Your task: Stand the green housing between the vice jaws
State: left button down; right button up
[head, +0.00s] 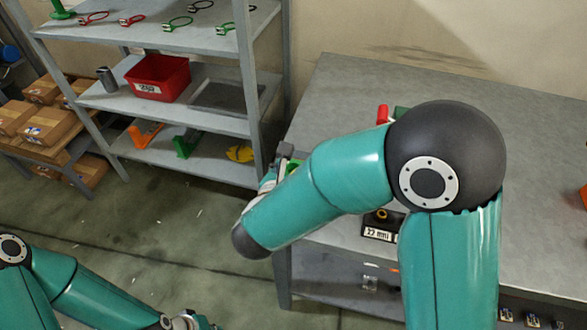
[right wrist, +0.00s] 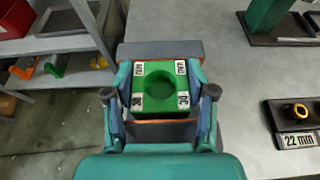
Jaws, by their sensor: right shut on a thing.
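The green housing (right wrist: 159,87), a block with a round bore and white labels on top, shows in the right wrist view. My right gripper (right wrist: 160,92) is shut on it, one finger at its left side and one at its right. The vice shows as a grey far jaw (right wrist: 160,50) and a near jaw (right wrist: 160,131), both orange-edged, with the housing between them in this view. I cannot tell whether it rests on the vice bed. In the head view my right gripper (head: 268,178) is mostly behind my arm. My left gripper (head: 190,321) is cut off at the bottom edge.
The grey workbench (head: 345,95) has free room behind my right arm. A block labelled 22 mm (right wrist: 296,124) and a green stand (right wrist: 265,17) are on it to the right. A shelf with a red bin (head: 158,77) and coloured parts stands left of the bench.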

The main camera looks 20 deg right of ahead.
jog(key=shift+s+f, duration=0.2)
jog(key=shift+f, duration=0.5)
jog(key=o, duration=1.5)
jog(key=shift+w, duration=0.1)
jog(key=shift+c, duration=0.2)
jog(key=shift+r, duration=0.35)
jog(key=shift+o, duration=1.4)
jog(key=shift+r+p, duration=0.65)
jog(key=shift+p, duration=0.05)
jog(key=shift+r+p, duration=1.8)
jog(key=shift+r, duration=1.05)
